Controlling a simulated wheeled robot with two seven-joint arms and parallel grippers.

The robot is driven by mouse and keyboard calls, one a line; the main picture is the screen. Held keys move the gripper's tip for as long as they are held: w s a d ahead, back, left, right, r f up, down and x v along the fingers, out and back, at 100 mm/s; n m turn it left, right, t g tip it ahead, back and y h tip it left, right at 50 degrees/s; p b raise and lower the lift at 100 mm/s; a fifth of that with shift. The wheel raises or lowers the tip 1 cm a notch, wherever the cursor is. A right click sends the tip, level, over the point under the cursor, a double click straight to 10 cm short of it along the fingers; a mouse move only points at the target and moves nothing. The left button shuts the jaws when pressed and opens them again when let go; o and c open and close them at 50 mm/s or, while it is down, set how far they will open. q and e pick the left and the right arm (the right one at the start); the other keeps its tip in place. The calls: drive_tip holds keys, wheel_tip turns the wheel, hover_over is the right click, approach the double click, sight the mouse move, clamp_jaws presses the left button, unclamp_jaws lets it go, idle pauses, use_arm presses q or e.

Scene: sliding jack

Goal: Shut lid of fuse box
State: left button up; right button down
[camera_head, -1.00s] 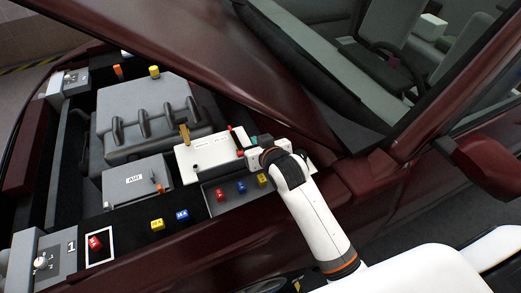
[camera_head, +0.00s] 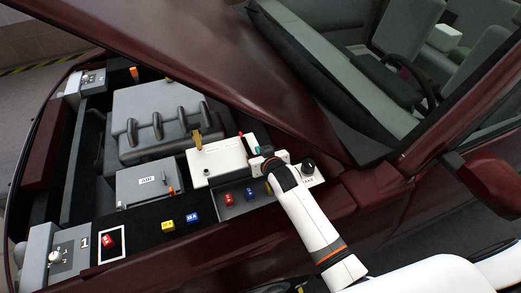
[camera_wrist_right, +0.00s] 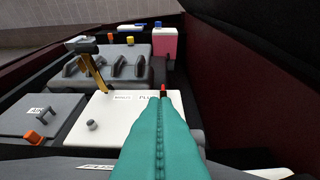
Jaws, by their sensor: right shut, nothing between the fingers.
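The fuse box (camera_head: 236,210) is a grey tray at the near edge of the engine bay. My right gripper (camera_head: 253,162) is shut and empty, over the right end of the white battery beside the fuse box. In the right wrist view its teal fingers (camera_wrist_right: 160,135) are together and cover part of the battery (camera_wrist_right: 110,120). My left gripper is not in view.
The battery carries a tan lever (camera_head: 197,139) and a red terminal (camera_head: 241,139). The engine block (camera_head: 155,115) lies behind. A black knob (camera_head: 308,165) is right of my wrist. Loose fuses lie on the black ledge (camera_head: 140,232). The raised hood (camera_head: 200,60) hangs overhead.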

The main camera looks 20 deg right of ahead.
drive_tip(key=shift+f, duration=0.15)
drive_tip(key=shift+s+f+t+b, duration=0.25)
drive_tip(key=shift+s+t+b, duration=0.15)
drive_tip(key=shift+b, duration=0.2)
drive_tip(key=shift+s+f+t+b, duration=0.2)
drive_tip(key=shift+s+t+b, duration=0.1)
drive_tip(key=shift+s+b, duration=0.25)
drive_tip(key=s+f+t+b, duration=0.1)
drive_tip(key=s+f, duration=0.4)
drive_tip(key=s, duration=0.2)
drive_tip(key=shift+s+d+b, duration=0.15)
drive_tip(key=shift+s+b, duration=0.05)
drive_tip(key=shift+b, duration=0.1)
